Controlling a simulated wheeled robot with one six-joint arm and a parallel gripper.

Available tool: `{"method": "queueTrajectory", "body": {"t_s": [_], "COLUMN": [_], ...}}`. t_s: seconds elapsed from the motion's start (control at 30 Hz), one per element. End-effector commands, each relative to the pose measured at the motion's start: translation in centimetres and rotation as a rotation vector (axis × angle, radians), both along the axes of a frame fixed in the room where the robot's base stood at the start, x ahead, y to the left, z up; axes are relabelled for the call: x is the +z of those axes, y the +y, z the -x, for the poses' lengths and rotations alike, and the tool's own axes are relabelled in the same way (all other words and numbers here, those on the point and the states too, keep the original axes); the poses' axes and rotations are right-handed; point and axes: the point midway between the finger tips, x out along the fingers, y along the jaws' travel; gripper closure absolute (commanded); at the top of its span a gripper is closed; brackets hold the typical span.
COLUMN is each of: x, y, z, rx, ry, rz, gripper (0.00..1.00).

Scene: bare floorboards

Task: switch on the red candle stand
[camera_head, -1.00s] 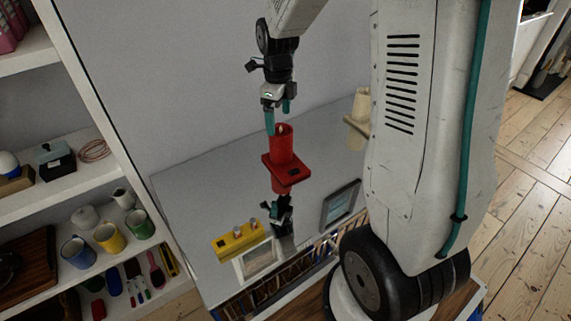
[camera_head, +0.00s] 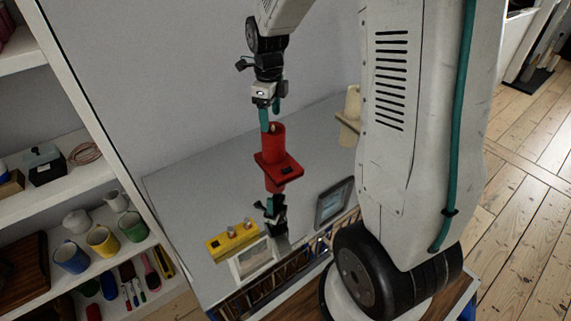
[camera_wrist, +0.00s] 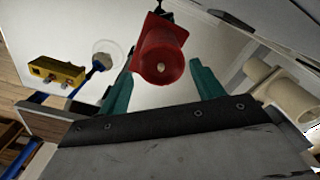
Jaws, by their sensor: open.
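The red candle stand (camera_head: 279,167) is upright on the glossy grey top, which mirrors it. It has a thick red candle (camera_head: 275,141) on a square base, with a small dark patch on the base's front that may be a switch. My gripper (camera_head: 270,116) points down at the candle's top, its teal fingers apart and empty. One finger overlaps the candle's upper edge in the head view; contact cannot be told. In the wrist view the candle (camera_wrist: 160,58) is between and beyond the two open fingers of my gripper (camera_wrist: 163,86).
A cream candle stand (camera_head: 350,112) is to the right, behind my column. A yellow block with metal knobs (camera_head: 232,242) and a framed picture (camera_head: 252,259) are at the front left. A dark frame (camera_head: 334,202) is at the front right. Shelves with cups (camera_head: 103,240) stand at left.

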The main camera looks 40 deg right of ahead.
Motion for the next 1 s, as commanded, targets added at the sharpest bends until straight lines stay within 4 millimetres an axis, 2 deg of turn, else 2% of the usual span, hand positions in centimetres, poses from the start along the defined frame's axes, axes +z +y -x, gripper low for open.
{"method": "queueTrajectory", "body": {"t_s": [0.03, 0.13, 0.2, 0.23, 0.4, 0.6, 0.8, 0.9, 1.0], "x": [0.4, 2.0, 3.7, 4.5, 9.1, 12.2, 13.0, 13.0, 12.9], "y": [0.2, 1.0, 2.0, 2.5, 5.5, 8.3, 9.9, 10.2, 10.4], "z": [0.2, 1.3, 2.8, 3.6, 9.5, 17.2, 23.5, 25.5, 26.5], "rx": [0.024, 0.149, 0.307, 0.389, 0.950, 1.631, 2.195, 2.380, 2.492], "ry": [-0.003, -0.012, -0.021, -0.025, -0.045, -0.055, -0.051, -0.046, -0.043], "rz": [0.001, 0.004, 0.008, 0.010, 0.034, 0.075, 0.120, 0.134, 0.147], "gripper": [0.48, 0.76, 0.96, 1.00, 1.00, 1.00, 1.00, 1.00, 1.00]}}
